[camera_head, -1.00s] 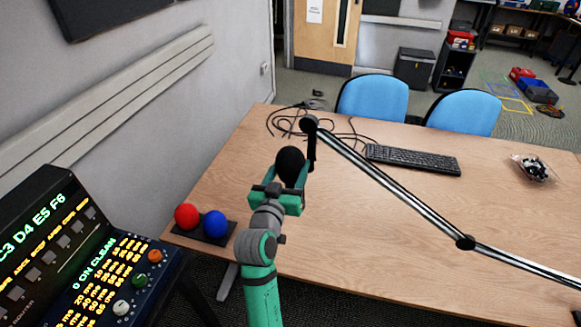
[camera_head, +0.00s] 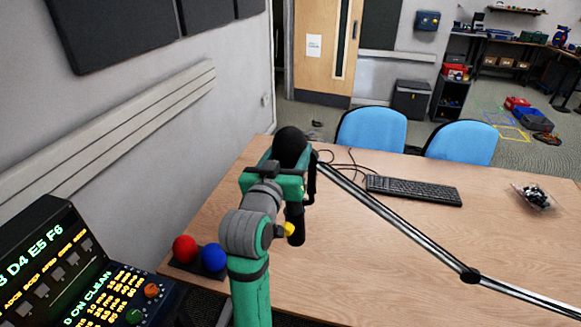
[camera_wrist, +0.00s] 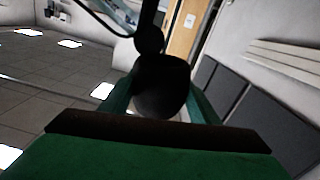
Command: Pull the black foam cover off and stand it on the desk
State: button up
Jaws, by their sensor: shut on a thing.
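The black foam cover (camera_head: 290,144) is a dark, rounded ball at the top of my green gripper (camera_head: 285,172). My gripper is shut on it above the left part of the desk. In the wrist view the cover (camera_wrist: 160,85) sits between the two green fingers (camera_wrist: 158,102). A black cylinder (camera_head: 295,224), apparently the microphone body, shows below my gripper beside the silver boom arm (camera_head: 395,216). My gripper hides the space between cover and cylinder, so I cannot tell whether they are still joined.
The wooden desk (camera_head: 380,250) is clear at its front middle. A keyboard (camera_head: 413,190) and cables (camera_head: 345,165) lie farther back, with a clear bag (camera_head: 535,195) at right. A red ball (camera_head: 185,249) and blue ball (camera_head: 214,257) stand at front left, near the lit console (camera_head: 75,270).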

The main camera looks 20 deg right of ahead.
aim_at(287, 147)
jog(key=shift+r, duration=1.55)
jog(key=shift+w+a+r, duration=0.1)
jog(key=shift+r, duration=2)
jog(key=shift+w+a+r, duration=0.1)
jog(key=shift+r, duration=1.95)
jog(key=shift+s+d, duration=0.1)
